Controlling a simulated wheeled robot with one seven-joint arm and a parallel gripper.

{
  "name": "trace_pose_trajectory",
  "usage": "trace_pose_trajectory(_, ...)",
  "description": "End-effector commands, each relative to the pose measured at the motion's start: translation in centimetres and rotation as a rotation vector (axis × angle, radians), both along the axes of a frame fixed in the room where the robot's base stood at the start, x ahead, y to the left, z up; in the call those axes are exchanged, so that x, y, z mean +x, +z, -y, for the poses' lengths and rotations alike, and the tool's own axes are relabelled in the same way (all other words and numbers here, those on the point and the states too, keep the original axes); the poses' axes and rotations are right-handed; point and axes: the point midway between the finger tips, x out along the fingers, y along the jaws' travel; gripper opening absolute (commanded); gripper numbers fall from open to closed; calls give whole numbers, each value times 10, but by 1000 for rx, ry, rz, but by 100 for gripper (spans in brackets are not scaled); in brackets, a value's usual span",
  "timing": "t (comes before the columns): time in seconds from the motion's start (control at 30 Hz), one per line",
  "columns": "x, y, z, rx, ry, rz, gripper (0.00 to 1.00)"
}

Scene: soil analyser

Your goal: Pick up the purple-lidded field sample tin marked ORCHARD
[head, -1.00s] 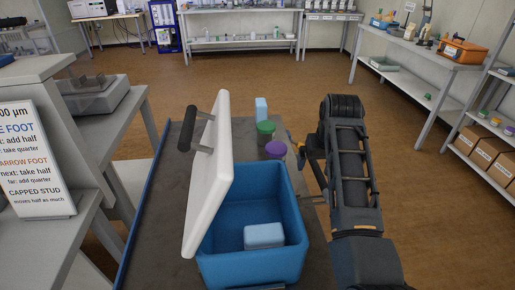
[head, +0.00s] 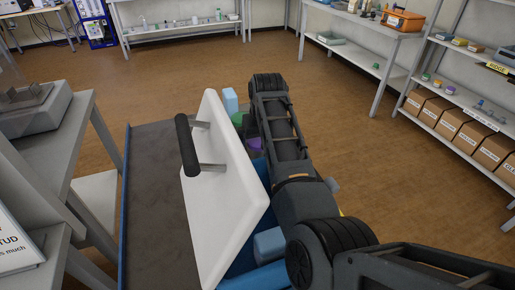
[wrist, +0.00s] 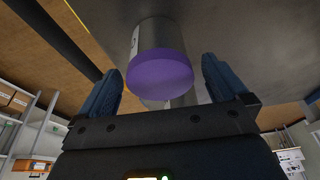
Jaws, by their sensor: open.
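The purple-lidded tin (wrist: 162,72) shows large in the wrist view, with its metal side and part of a label that I cannot read. In the head view its purple lid (head: 254,144) is partly hidden by my arm. My gripper (wrist: 160,85) is open, with one finger to either side of the purple lid in the wrist view. I cannot tell how far the lid reaches between the fingers, and I see no contact. Part of another metal body shows behind the tin.
The green lid (head: 237,119) and a light blue block (head: 230,101) are beside the purple one. The cool box's raised white lid (head: 225,200) stands just left of my arm. Another light blue block (head: 269,244) is in the blue box. The cart top (head: 155,190) is bare on the left.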

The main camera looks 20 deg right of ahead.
Motion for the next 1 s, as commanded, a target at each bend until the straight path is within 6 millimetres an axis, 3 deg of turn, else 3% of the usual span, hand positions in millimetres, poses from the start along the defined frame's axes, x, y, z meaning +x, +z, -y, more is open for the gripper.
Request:
trace_pose_trajectory(0.2, 8, -23, 0, 0, 0, 0, 100)
trace_pose_trajectory(0.47, 9, -26, 0, 0, 0, 1, 100)
trace_pose_trajectory(1.0, 9, -26, 0, 0, 0, 1, 50)
